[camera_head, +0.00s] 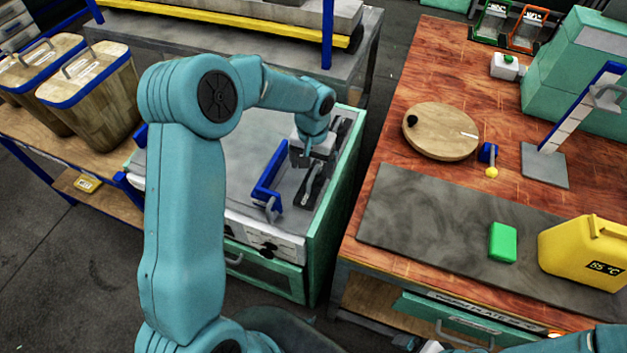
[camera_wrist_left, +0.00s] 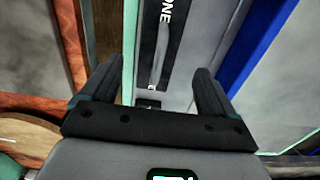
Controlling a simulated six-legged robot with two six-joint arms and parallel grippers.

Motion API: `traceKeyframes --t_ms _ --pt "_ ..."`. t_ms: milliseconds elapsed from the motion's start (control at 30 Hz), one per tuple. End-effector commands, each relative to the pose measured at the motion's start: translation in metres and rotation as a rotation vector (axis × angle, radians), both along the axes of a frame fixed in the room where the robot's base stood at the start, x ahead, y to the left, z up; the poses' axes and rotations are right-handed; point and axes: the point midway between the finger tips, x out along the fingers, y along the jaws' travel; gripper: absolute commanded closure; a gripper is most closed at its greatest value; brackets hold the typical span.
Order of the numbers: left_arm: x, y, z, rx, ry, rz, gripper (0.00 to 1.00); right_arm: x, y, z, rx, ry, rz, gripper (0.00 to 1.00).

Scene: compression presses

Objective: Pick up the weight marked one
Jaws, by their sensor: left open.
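In the left wrist view, a dark strip with the white letters "ONE" (camera_wrist_left: 168,38) lies between my open left fingers (camera_wrist_left: 152,88), with a pale, narrow metal piece along it. I cannot tell whether this strip is the weight itself or a label by it. In the head view, my left gripper (camera_head: 316,152) is over the right side of the grey-topped cabinet (camera_head: 225,150). A dark piece with a pale handle (camera_head: 312,187) lies just in front of it. Nothing shows held in the left fingers. My right gripper is out of view.
A blue bracket (camera_head: 268,180) stands left of the dark piece. Right of a gap, the red-brown table (camera_head: 400,150) bears a round wooden board (camera_head: 440,131), a green block (camera_head: 503,242) and a yellow canister (camera_head: 585,252). Wooden bins (camera_head: 90,85) stand at left.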

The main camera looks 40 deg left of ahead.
Motion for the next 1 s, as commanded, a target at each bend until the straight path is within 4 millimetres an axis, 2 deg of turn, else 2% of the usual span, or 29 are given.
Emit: traceKeyframes --t_ms 167,400,533,700,733,767,900,1000 --pt "0.0 0.0 -0.013 0.0 0.002 0.0 0.12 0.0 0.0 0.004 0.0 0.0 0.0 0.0" --pt "0.0 -0.002 -0.05 0.0 0.001 0.001 0.12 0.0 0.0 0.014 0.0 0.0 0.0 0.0" --pt "0.001 -0.001 -0.058 -0.001 -0.001 0.001 0.12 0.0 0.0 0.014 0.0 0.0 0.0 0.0" --pt "0.001 -0.001 -0.059 -0.001 -0.002 0.001 0.12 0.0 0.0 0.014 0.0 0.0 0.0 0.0" --pt "0.001 -0.001 -0.059 -0.001 -0.002 0.001 0.15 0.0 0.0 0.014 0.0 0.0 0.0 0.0" --pt "0.001 -0.001 -0.059 -0.001 -0.002 0.001 0.25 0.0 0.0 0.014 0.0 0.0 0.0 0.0" --pt "0.001 -0.001 -0.059 -0.001 -0.002 0.001 0.7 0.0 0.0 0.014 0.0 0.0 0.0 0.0" --pt "0.001 -0.002 -0.058 -0.001 -0.002 0.0 1.0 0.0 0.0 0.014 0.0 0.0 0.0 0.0"
